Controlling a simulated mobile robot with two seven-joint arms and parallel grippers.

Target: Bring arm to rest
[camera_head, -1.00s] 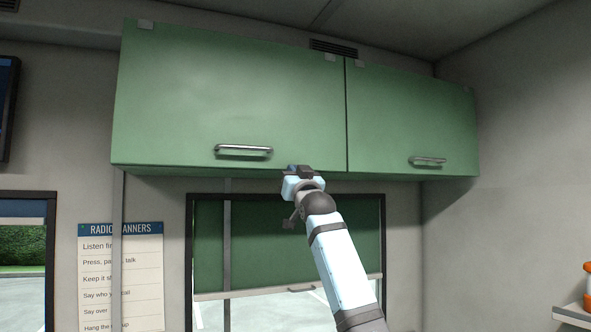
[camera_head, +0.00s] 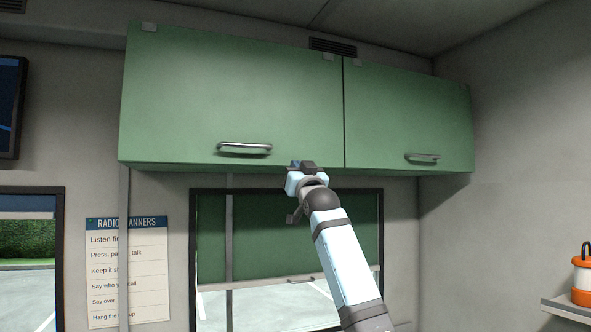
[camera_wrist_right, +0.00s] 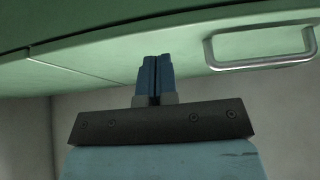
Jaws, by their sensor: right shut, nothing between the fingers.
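My right arm (camera_head: 345,262) reaches up from the bottom right in the head view. Its gripper (camera_head: 298,164) is at the lower edge of the green overhead cabinet (camera_head: 230,95), right of the left door's handle and apart from it. In the right wrist view the two blue fingers (camera_wrist_right: 155,78) are together with nothing between them. They point at the cabinet's underside and front. The cabinet handle (camera_wrist_right: 262,62) is to the right of the fingers there. Both cabinet doors look shut. My left gripper is not in view.
A window with a green blind (camera_head: 262,235) is behind my arm. A poster (camera_head: 128,270) and a second window (camera_head: 30,255) are at left, with a dark screen (camera_head: 10,105) above. An orange and white lantern (camera_head: 583,278) stands on a shelf (camera_head: 572,307) at the right.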

